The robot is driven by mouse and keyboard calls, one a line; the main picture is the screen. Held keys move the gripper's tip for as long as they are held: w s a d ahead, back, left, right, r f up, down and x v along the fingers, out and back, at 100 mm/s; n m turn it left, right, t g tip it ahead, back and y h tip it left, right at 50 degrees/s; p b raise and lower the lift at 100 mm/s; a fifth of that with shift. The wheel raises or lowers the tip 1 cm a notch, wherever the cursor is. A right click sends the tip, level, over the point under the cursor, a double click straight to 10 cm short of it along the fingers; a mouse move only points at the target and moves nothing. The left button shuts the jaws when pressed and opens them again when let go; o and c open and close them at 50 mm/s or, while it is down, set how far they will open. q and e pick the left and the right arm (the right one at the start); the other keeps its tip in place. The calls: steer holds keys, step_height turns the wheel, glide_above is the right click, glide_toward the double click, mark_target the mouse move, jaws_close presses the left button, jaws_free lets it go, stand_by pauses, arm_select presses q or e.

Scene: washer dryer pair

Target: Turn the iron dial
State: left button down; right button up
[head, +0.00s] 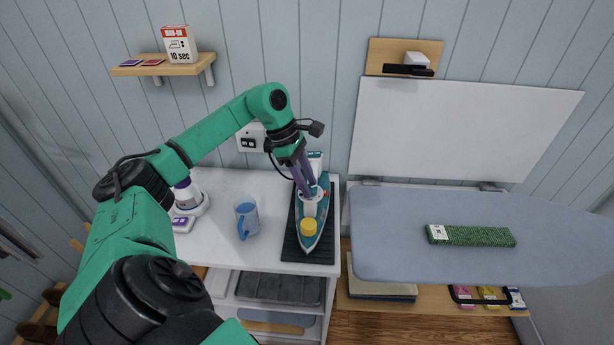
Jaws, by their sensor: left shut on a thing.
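The iron (313,232) is teal and white with a round yellow dial (309,227) on top near its tip. It rests on a dark ribbed mat (290,246) on the white cabinet top, its tip toward me. My left gripper (307,193) reaches down from above onto the iron behind the yellow dial. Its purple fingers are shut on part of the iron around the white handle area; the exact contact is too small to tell. My right gripper is not in view.
A wall shelf (165,68) holds a box. The cabinet top behind the mug is clear.

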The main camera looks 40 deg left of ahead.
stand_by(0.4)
arm_select(q)
steer(key=shift+c, duration=2.2)
jaws_free()
steer(key=shift+r, duration=0.1)
steer(key=v, duration=0.5)
steer(key=shift+a+r+b, duration=0.15)
steer(key=shift+r+b, duration=0.2)
steer(key=shift+b, duration=0.05)
steer(key=p+v, duration=0.1)
steer(key=v, duration=0.7)
steer(key=shift+r, duration=0.35)
steer(key=shift+a, duration=0.1)
